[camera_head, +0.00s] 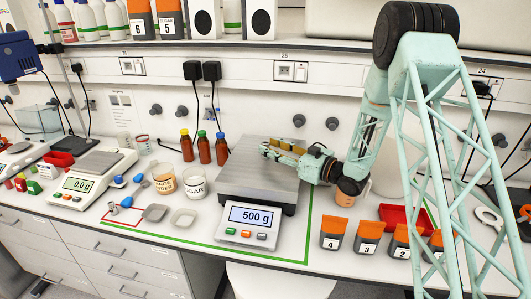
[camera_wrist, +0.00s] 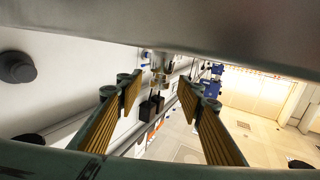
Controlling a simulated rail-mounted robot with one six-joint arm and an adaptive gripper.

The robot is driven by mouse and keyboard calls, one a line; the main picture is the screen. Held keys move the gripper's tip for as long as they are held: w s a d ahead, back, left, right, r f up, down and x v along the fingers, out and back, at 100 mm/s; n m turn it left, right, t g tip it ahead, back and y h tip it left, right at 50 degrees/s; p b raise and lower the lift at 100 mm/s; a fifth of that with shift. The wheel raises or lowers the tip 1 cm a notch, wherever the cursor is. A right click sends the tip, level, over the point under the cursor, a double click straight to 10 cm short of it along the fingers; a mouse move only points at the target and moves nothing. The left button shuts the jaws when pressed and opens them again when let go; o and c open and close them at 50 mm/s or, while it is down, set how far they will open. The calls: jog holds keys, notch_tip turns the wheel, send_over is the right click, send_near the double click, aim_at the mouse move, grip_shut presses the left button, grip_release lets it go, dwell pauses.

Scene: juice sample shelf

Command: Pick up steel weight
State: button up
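My gripper (camera_head: 274,149) hangs above the back of the large scale's grey platform (camera_head: 254,181), pointing left. In the wrist view its two ridged, gold-padded fingers (camera_wrist: 159,95) stand wide apart with nothing held between them. A small grey metal piece (camera_head: 113,209), which looks like a steel weight, is on the bench by the red outline, well left of my gripper.
Three brown bottles (camera_head: 204,148) stand left of the platform. The sugar jar (camera_head: 195,184) and another jar (camera_head: 164,180) are in front of them. A smaller scale (camera_head: 81,185) reads 0.0 g. Orange numbered boxes (camera_head: 335,234) stand at the right front. The shelf (camera_head: 180,43) runs above.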

jog(key=shift+x, duration=1.35)
jog(key=shift+c, duration=0.4)
grip_shut()
